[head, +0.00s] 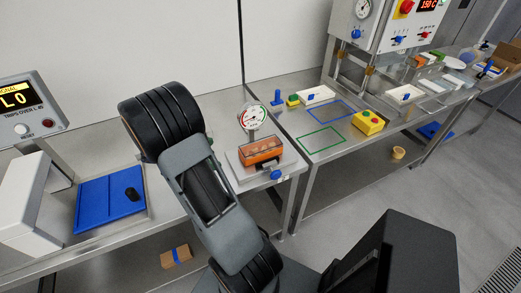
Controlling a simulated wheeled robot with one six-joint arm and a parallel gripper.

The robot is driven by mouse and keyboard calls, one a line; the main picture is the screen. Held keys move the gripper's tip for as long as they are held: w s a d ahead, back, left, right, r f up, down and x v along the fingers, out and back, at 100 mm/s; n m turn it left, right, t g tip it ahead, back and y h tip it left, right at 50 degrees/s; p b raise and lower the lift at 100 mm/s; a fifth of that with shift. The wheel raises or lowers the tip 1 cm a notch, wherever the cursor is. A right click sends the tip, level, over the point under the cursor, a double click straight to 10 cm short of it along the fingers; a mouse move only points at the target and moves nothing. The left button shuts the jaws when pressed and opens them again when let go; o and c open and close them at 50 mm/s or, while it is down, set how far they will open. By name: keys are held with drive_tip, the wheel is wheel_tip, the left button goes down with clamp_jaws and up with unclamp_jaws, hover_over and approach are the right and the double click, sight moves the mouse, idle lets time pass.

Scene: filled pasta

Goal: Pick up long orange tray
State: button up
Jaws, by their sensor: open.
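A long orange tray (261,151) rests on a grey scale-like stand on the steel bench, near the middle of the head view. It looks like a box with see-through orange walls and darker orange contents. A round dial gauge stands just behind it. My arm crosses the view to its left, with a visible gap between arm and tray. My gripper's fingers do not show in this view, so its place relative to the tray cannot be seen.
A blue mat (96,205) with a small black knob lies left of my arm, beside a white box (30,215). Right of the tray are an empty green outline (322,139), a blue outline and a yellow button box (368,123). A control panel stands behind.

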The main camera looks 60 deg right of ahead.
drive_tip(key=d+f+n+h, duration=0.1)
drive_tip(key=d+f, duration=0.1)
drive_tip(key=d, duration=0.1)
drive_tip(key=g+p, duration=0.1)
approach(249, 149)
drive_tip(key=x, duration=0.4)
drive_tip(key=shift+s+f, duration=0.2)
drive_tip(key=shift+f, duration=0.05)
drive_tip(key=shift+p+x, duration=1.1)
drive_tip(key=shift+x, duration=1.8)
drive_tip(key=shift+w, duration=0.1)
drive_tip(key=shift+r, duration=0.1)
drive_tip(key=c, duration=1.1)
drive_tip(key=shift+r, duration=0.1)
